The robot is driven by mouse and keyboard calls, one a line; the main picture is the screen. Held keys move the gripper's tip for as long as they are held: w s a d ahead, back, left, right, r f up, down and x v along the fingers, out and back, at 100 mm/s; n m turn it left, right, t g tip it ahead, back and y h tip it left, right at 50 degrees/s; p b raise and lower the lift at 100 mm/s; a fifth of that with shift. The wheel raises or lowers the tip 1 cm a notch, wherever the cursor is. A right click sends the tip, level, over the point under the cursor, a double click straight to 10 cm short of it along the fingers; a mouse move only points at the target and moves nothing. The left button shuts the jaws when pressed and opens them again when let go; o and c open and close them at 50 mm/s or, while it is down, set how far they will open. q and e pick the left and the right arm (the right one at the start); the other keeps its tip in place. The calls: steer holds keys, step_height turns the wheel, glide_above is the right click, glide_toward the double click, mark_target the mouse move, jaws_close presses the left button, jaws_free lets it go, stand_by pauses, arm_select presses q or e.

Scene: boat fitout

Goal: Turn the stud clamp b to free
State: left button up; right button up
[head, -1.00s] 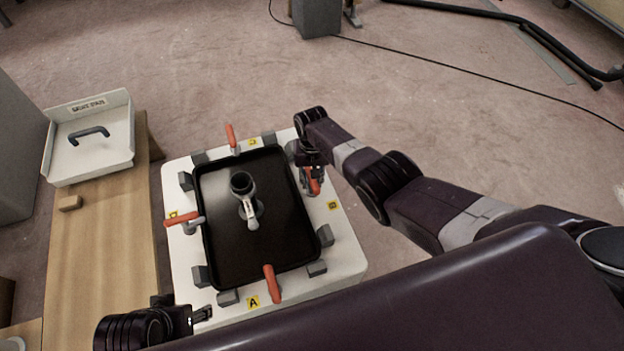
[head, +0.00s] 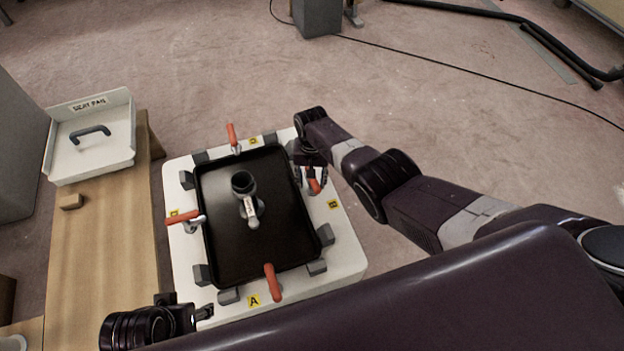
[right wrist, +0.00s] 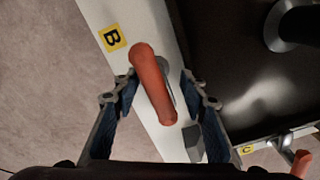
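Stud clamp b has an orange handle (right wrist: 153,85) beside the yellow B label (right wrist: 111,37) on the white table edge. In the right wrist view the handle lies tilted along the edge. My right gripper (right wrist: 158,78) is open, with one finger on each side of the handle and visible gaps between. In the head view this clamp (head: 314,186) is at the right side of the black tray, partly hidden by my right gripper (head: 311,175). My left gripper (head: 205,312) is low at the left, near the table's front corner; its fingers are too small to read.
The black tray (head: 225,240) sits on the white table (head: 345,260), with a grey post fitting (head: 245,190) on it. Other orange-handled clamps stand at the front (head: 271,283), left (head: 183,218) and back (head: 232,138). A wooden bench (head: 95,250) is at the left.

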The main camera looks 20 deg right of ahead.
steer(key=shift+d+r, duration=0.1)
steer(key=shift+w+r, duration=0.1)
steer(key=shift+r, duration=0.65)
step_height(320, 180, up, 10)
steer(key=shift+r, duration=0.15)
stand_by(0.5)
